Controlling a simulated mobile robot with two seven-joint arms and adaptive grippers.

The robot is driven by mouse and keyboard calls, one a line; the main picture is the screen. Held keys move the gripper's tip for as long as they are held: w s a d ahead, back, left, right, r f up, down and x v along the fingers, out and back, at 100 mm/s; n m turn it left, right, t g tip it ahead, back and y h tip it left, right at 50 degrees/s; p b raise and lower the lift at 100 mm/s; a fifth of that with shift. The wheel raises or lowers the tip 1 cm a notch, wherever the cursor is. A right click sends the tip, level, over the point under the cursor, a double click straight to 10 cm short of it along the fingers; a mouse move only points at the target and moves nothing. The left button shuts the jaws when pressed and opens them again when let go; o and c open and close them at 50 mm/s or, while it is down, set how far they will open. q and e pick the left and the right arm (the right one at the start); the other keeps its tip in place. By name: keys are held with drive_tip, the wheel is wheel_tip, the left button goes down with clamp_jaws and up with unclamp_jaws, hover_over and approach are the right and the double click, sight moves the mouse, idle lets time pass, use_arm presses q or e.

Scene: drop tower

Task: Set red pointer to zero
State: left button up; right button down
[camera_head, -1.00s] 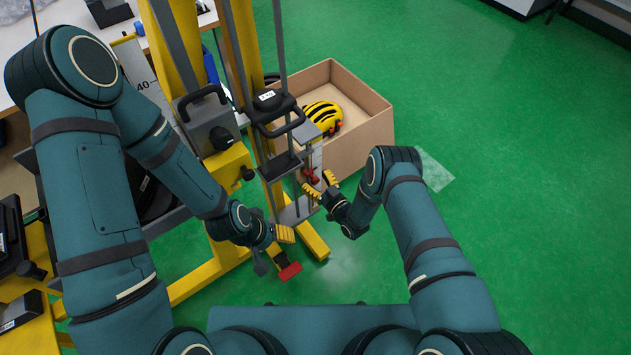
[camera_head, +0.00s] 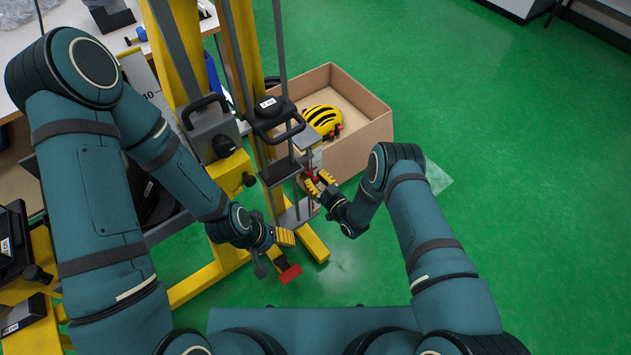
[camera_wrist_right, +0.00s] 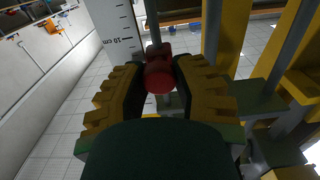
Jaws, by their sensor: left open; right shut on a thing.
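The red pointer (camera_wrist_right: 160,75) sits between the yellow fingers of my right gripper (camera_wrist_right: 160,85) in the right wrist view, with a white centimetre scale (camera_wrist_right: 118,30) just behind and left of it. In the head view my right gripper (camera_head: 318,183) is shut on the red pointer, which is mostly hidden by the fingers, low on the tower beside its rods. The pointer's exact reading on the scale cannot be told. My left gripper (camera_head: 284,240) is open and empty, lower and left of the right one, near the tower's foot.
A yellow drop tower frame (camera_head: 180,60) stands at the left with a black weight (camera_head: 268,110) on its rods. A cardboard box (camera_head: 365,135) holding a yellow-black helmet (camera_head: 322,117) stands behind my right gripper. A red pedal (camera_head: 290,273) lies near the yellow base. Green floor at right is clear.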

wheel_tip(320, 180, up, 2)
drive_tip(key=shift+r+p, duration=0.25)
drive_tip(key=shift+p, duration=0.2)
drive_tip(key=shift+f, duration=0.1)
drive_tip(key=c, duration=0.7)
unclamp_jaws()
drive_tip(key=v, duration=1.2)
